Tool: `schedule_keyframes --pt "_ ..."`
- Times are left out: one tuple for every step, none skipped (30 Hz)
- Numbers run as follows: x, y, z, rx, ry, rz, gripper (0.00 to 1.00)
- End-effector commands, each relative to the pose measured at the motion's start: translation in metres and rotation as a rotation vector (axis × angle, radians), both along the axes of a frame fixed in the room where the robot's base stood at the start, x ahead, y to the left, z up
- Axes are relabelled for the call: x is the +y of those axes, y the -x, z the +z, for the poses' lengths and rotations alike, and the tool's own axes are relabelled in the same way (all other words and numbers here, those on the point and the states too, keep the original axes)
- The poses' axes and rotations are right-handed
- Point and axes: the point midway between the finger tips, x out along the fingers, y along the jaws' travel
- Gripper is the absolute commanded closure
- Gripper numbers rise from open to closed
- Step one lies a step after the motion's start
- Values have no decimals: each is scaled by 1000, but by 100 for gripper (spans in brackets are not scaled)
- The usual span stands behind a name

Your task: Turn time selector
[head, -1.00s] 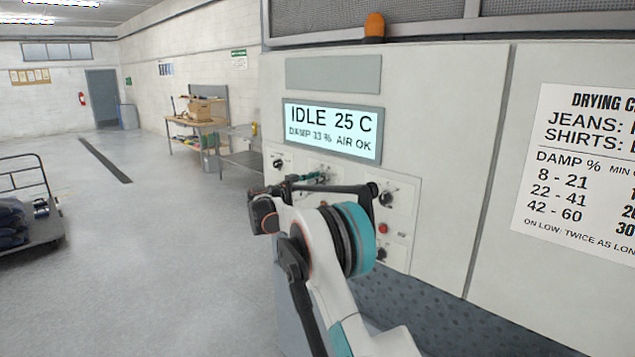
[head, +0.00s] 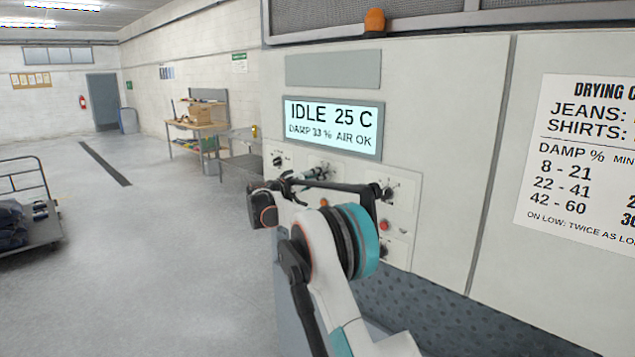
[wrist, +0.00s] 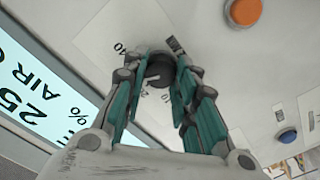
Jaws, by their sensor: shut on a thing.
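The time selector is a dark round knob (wrist: 160,68) on a pale plate with number marks, some reading like 40, 20 and 10, in the wrist view. My gripper (wrist: 163,84) is shut on the knob, with a teal finger on either side of it. In the head view my gripper (head: 318,174) is at the control panel below the display, and its fingers and wrist hide part of the panel. The display (head: 332,129) reads IDLE, 25 C, DAMP 33 %, AIR OK.
Other dark knobs (head: 387,191) and a red button (head: 386,225) are on the panel's right. A drying chart (head: 580,160) hangs further right. Open floor lies left, with a cart (head: 28,205).

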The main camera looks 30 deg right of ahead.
Motion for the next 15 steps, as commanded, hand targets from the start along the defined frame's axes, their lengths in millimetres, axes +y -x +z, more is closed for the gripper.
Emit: schedule_keyframes --pt "1 -1 -1 39 15 2 97" --pt "1 -1 -1 65 25 2 97" --pt "1 -1 0 102 38 2 97" --pt "1 -1 0 128 48 2 97" --pt "1 -1 0 155 57 2 97" --pt "1 -1 0 191 71 2 97" --pt "1 -1 0 218 80 2 97" --pt "1 -1 0 244 90 2 97" --pt "1 -1 0 280 102 2 97" --pt "1 -1 0 305 112 2 97" --pt "1 -1 0 330 121 2 97" --pt "1 -1 0 364 133 2 97" --pt "1 -1 0 389 143 2 97" --pt "1 -1 0 413 151 2 97" --pt "1 -1 0 443 162 2 97"
